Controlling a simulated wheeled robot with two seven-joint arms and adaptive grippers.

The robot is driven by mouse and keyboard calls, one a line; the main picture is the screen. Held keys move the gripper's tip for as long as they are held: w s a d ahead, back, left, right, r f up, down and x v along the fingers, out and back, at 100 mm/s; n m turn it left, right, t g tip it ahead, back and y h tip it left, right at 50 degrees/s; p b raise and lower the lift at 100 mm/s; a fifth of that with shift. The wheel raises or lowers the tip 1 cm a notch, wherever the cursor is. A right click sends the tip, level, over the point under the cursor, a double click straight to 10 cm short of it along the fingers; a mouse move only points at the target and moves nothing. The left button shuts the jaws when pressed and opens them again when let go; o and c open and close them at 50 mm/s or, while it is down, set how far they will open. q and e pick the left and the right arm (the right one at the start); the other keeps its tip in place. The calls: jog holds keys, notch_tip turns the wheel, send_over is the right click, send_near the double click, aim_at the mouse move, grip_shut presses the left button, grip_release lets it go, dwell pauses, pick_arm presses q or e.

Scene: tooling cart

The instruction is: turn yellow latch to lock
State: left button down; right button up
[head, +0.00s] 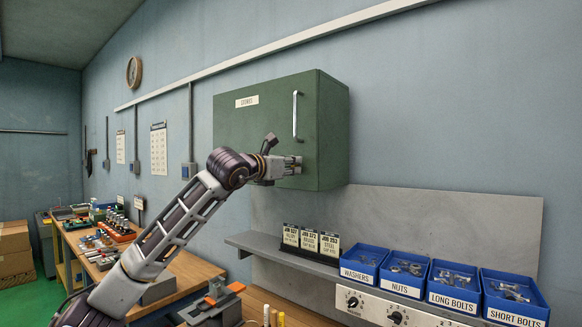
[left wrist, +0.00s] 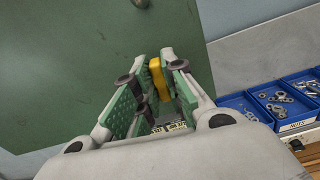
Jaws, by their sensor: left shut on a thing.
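The yellow latch (left wrist: 158,76) sits on the front of the green cabinet (head: 262,122), between the fingers of my left gripper in the left wrist view. The left gripper (head: 292,166) is at the lower right part of the cabinet door, below the door's vertical handle (head: 295,115). It is shut on the latch, with the green finger pads (left wrist: 156,84) on either side of it. In the head view the latch is hidden behind the gripper. How far it is turned cannot be told. My right gripper is not in view.
Below the cabinet, a grey shelf (head: 262,243) carries job cards (head: 310,240). Several blue bins (head: 405,273) of hardware stand to the right. A wooden workbench (head: 195,270) with tools lies to the left. The wall right of the cabinet is clear.

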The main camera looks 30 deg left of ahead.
pick_arm(q)
jog(key=m, duration=1.4)
jog(key=shift+d+f+p, duration=0.1)
jog(key=shift+d+p, duration=0.1)
jog(key=shift+p, duration=0.1)
jog(key=shift+m, duration=1.3)
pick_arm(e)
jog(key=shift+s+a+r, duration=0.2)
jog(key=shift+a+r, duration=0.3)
pick_arm(q)
jog(key=shift+f, duration=0.1)
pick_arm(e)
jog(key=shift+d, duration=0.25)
pick_arm(q)
jog(key=c, duration=1.5)
grip_release()
jog(key=shift+w, duration=0.1)
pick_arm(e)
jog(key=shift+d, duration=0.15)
pick_arm(q)
jog(key=shift+s+f, duration=0.1)
jog(key=shift+s, duration=0.15)
